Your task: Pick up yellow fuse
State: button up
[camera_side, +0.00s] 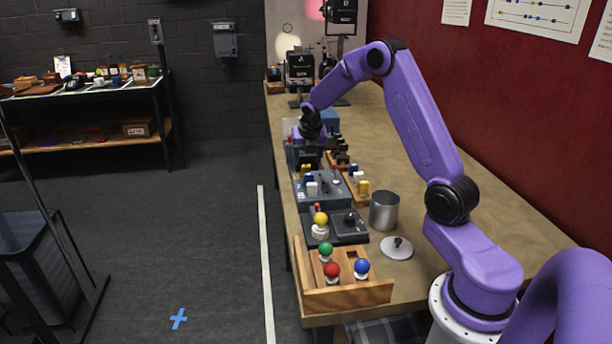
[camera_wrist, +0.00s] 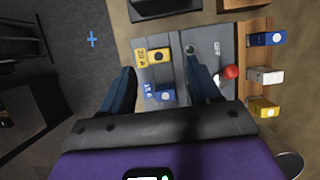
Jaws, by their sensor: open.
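In the wrist view, a yellow fuse (camera_wrist: 153,57) marked 20 A sits in the grey fuse panel (camera_wrist: 217,42). A blue fuse (camera_wrist: 160,96) marked 15 A sits below it. Another yellow fuse (camera_wrist: 263,107) stands in a wooden rack (camera_wrist: 257,24) at the right, with a white fuse (camera_wrist: 265,75) and a blue fuse (camera_wrist: 266,39). My gripper (camera_wrist: 159,64) is open and empty, its fingers spread to either side of the panel's yellow fuse; whether they touch it cannot be told. In the side view my gripper (camera_side: 308,153) hangs over the panel's far end, near its yellow fuse (camera_side: 306,168).
A red knob (camera_wrist: 230,72) is right of my right finger. In the side view, a metal can (camera_side: 384,211), a lid (camera_side: 397,248) and a wooden box with coloured knobs (camera_side: 345,292) stand nearer the camera. The table's right side is mostly clear.

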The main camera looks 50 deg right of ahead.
aim_at(306, 166)
jog(key=shift+x, duration=2.75)
jog(key=shift+w, duration=0.15)
jog(key=c, duration=1)
jog(key=shift+c, duration=0.2)
jog(key=shift+r, duration=0.1)
